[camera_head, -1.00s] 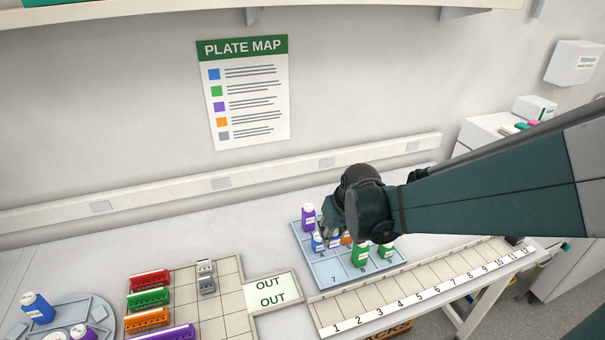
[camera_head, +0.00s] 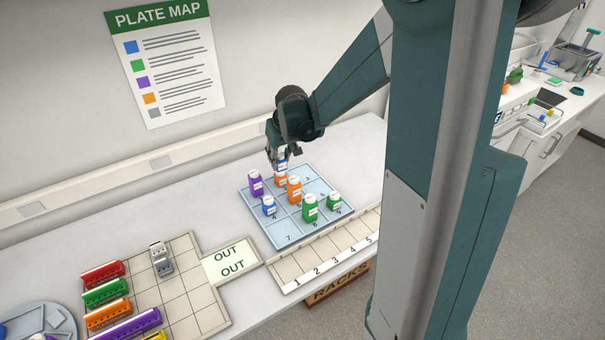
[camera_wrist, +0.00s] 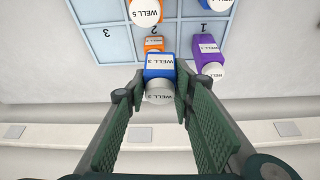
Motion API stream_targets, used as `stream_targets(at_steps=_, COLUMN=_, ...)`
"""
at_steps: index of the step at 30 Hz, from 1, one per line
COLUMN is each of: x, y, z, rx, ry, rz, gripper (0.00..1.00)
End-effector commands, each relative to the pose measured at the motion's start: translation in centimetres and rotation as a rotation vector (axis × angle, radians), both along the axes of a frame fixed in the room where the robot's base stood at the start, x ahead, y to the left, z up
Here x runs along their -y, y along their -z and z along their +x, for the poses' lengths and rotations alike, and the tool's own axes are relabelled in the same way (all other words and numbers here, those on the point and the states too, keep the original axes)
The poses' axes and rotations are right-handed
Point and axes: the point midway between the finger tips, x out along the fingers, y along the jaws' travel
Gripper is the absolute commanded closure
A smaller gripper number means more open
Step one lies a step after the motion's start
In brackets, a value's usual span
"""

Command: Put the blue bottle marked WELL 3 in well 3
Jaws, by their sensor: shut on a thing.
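My gripper (camera_head: 279,161) is shut on a blue bottle (camera_wrist: 159,67) with a white cap, whose label reads WELL 3 in the wrist view. The bottle (camera_head: 282,164) shows small below my fingers in the head view, at the tray's back edge by well 2. A small orange bottle (camera_wrist: 154,44) stands just beyond it in well 2. The light-blue tray (camera_head: 289,233) has numbered wells. Well 3 (camera_wrist: 107,40) is empty, left of the held bottle in the wrist view and at the tray's back right corner (camera_head: 311,179) in the head view.
On the tray stand a purple bottle (camera_head: 255,184), a blue bottle (camera_head: 268,207), an orange bottle (camera_head: 294,190) and two green bottles (camera_head: 310,208). Wells 6 and 7 look empty. A numbered rack (camera_head: 325,260) lies in front; an OUT plate (camera_head: 232,262) is at left.

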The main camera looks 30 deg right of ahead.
Motion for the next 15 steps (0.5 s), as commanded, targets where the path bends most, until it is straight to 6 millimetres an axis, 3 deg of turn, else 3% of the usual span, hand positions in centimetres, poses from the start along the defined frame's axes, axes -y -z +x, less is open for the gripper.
stream_targets(at_steps=6, x=4.3, y=0.1, z=2.3, rx=0.001, ry=-0.011, rz=0.001, gripper=0.87)
stream_targets(at_steps=15, x=10.1, y=0.6, z=3.2, rx=0.011, ry=-0.055, rz=0.000, gripper=0.87)
